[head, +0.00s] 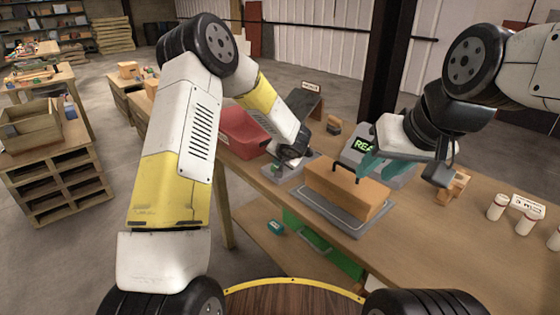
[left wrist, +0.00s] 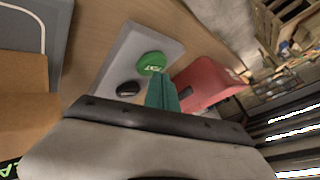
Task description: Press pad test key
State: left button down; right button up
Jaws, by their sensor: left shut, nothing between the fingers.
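The test key is a round green button with lettering (left wrist: 151,63) on a grey panel (left wrist: 158,41). It also shows small in the head view (head: 277,168), on the panel plate (head: 297,173). A black knob (left wrist: 128,88) sits beside it. My left gripper (left wrist: 161,91) is shut and empty, its teal fingertips close to the green key in the left wrist view; I cannot tell whether they touch it. In the head view my left gripper (head: 292,156) is over the panel, fingertips mostly hidden. My right gripper (head: 378,146) has its teal fingers apart, near the lit display (head: 362,146).
A brown box (head: 347,190) stands on a grey mat (head: 345,222) right of the panel. A red bin (head: 243,132) is left of the panel and shows in the left wrist view (left wrist: 208,82). White canisters (head: 497,207) stand at the right.

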pick_arm(q)
jog(key=shift+f, duration=0.4)
dwell(0.5)
jog(key=shift+r, duration=0.85)
jog(key=shift+r, duration=2.55)
